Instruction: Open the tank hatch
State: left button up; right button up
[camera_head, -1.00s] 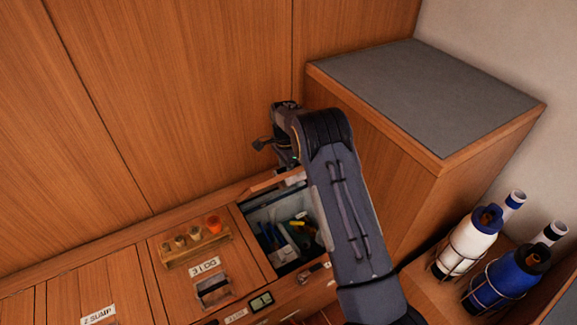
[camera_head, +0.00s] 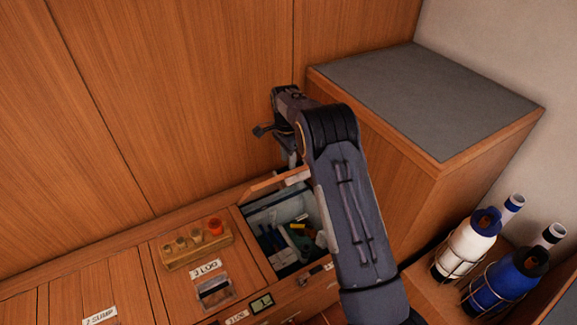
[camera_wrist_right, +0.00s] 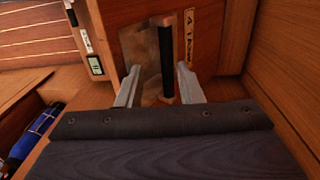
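The tank hatch lid (camera_head: 272,187) shows in the head view as a raised, tilted wooden panel over an open compartment (camera_head: 285,225) with several tools inside. My right arm hides part of both. In the right wrist view the lid carries a black bar handle (camera_wrist_right: 167,60) over a recessed plate, with a label (camera_wrist_right: 189,37) beside it that I cannot read fully. My right gripper (camera_wrist_right: 160,85) has its two fingers spread, one on each side of the handle, with gaps visible. In the head view its fingertips are hidden behind my arm. My left gripper is not in view.
The neighbouring hatch labelled LOG (camera_head: 214,288) is shut and bears a wooden rack (camera_head: 196,252) with several pegs. A grey-topped cabinet (camera_head: 425,95) stands close right of my arm. White (camera_head: 468,243) and blue (camera_head: 503,285) bottles stand in wire holders at right. A wood wall rises behind.

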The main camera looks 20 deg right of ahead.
jog(key=shift+r, duration=1.3)
jog(key=shift+w+r, duration=0.1)
jog(key=shift+w+r+p, duration=0.25)
jog(key=shift+r+p, duration=0.1)
jog(key=shift+p, duration=0.45)
jog(key=w+r+p, duration=0.5)
jog(key=w+p, duration=0.1)
jog(key=p, duration=0.7)
jog(key=shift+a, duration=0.25)
jog(key=shift+c, duration=0.4)
